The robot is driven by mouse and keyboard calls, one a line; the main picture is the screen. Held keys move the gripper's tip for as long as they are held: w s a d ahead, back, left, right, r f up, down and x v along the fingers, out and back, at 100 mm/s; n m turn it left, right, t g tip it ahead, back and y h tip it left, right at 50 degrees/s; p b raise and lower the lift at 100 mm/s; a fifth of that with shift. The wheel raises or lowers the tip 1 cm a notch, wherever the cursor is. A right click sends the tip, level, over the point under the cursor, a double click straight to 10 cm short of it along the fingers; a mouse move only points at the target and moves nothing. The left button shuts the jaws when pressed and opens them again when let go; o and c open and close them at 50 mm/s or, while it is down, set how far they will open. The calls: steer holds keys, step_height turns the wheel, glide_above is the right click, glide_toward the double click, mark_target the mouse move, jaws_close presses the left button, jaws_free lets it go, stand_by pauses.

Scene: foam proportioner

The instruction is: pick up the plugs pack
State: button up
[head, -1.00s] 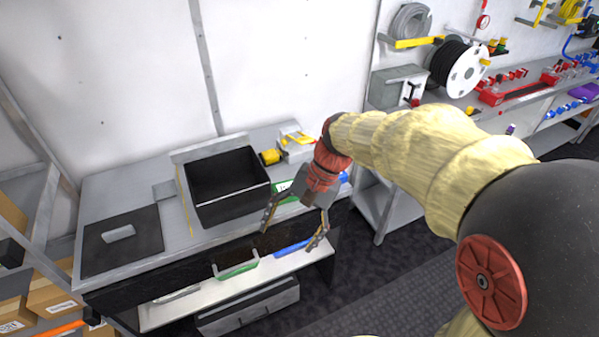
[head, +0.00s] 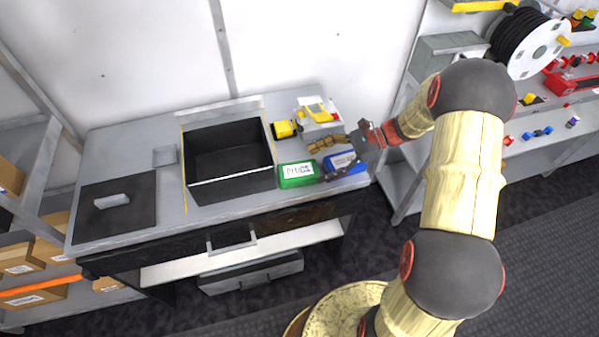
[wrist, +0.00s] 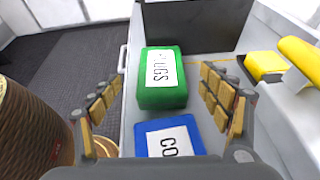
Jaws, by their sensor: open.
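The plugs pack (head: 297,173) is a green box with a white label, lying on the grey bench top just right of a black bin. In the wrist view the plugs pack (wrist: 162,92) lies ahead, its label reading "PLUGS". My gripper (head: 330,160) is open and empty above the right end of the bench. In the wrist view my gripper (wrist: 158,105) has its two fingers spread to the left and right of the green pack's near end. A blue pack (wrist: 168,140) with a white label is nearer, partly hidden by my gripper's body.
The black bin (head: 230,185) stands left of the green pack. A grey and yellow device (head: 316,112) and a yellow part (head: 284,129) stand behind it. The bench's front edge is close. A black plate (head: 118,222) lies at the left.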

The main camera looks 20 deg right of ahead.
mark_target(302, 170)
steer(key=shift+w+a+f+b, duration=0.1)
steer(key=shift+a+f+b, duration=0.3)
steer(key=shift+a, duration=0.2)
steer(key=b+x, duration=0.1)
steer(key=x, duration=0.3)
steer(key=shift+b, duration=0.3)
steer(key=c, duration=0.3)
steer(key=c, duration=1.1)
